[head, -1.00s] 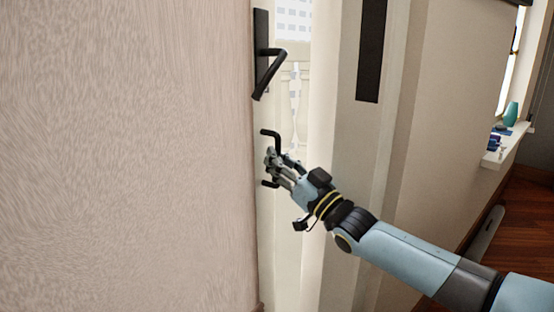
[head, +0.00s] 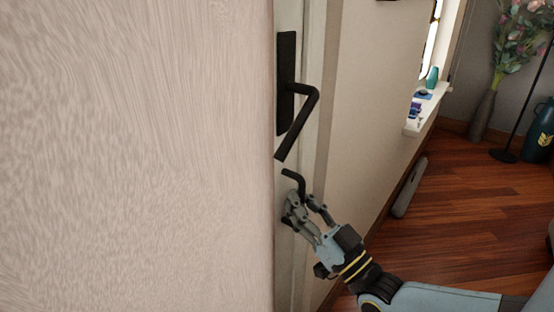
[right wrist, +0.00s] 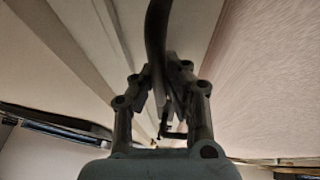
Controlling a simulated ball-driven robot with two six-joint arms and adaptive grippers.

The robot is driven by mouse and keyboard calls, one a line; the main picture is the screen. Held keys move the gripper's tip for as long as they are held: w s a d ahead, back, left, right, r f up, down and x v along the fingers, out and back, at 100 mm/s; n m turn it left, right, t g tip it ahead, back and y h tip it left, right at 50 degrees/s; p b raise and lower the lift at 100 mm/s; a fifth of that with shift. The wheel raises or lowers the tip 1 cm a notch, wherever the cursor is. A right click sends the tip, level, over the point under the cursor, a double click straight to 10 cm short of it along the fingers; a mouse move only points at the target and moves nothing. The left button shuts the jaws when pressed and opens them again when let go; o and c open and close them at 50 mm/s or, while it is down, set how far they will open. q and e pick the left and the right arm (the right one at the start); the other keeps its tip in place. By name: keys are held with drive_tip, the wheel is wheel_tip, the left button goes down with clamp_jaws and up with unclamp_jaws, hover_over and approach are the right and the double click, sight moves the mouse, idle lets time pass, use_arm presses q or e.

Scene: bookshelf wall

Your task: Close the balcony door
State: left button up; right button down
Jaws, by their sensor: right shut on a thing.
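The balcony door (head: 287,20) shows as a narrow cream strip beside a large pale textured surface. It carries a black lever handle (head: 300,115) on a dark plate and a black pull handle (head: 295,179) below it. No gap to the outside shows now, but the closing edge is too narrow to tell whether it is fully shut. My right gripper (head: 298,208) is shut on the pull handle. In the right wrist view the dark bar (right wrist: 156,40) runs between the fingers (right wrist: 160,85). My left gripper is out of view.
The pale textured surface (head: 135,150) fills the left side close to me. Right of the door a cream wall (head: 370,80) leads to a windowsill (head: 428,110) with small objects. Wooden floor (head: 460,210) is open at right; a vase of flowers (head: 485,115) stands beyond.

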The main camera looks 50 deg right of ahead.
drive_tip(key=shift+s+f, duration=0.3)
drive_tip(key=shift+s, duration=0.1)
drive_tip(key=c, duration=1.8)
unclamp_jaws()
drive_tip(key=shift+c, duration=0.2)
drive_tip(key=o, duration=0.5)
drive_tip(key=shift+s+r, duration=0.25)
drive_tip(key=shift+s, duration=0.3)
drive_tip(key=shift+c, duration=0.2)
drive_tip(key=shift+o, duration=0.2)
drive_tip(key=shift+w, duration=0.25)
drive_tip(key=v, duration=1.2)
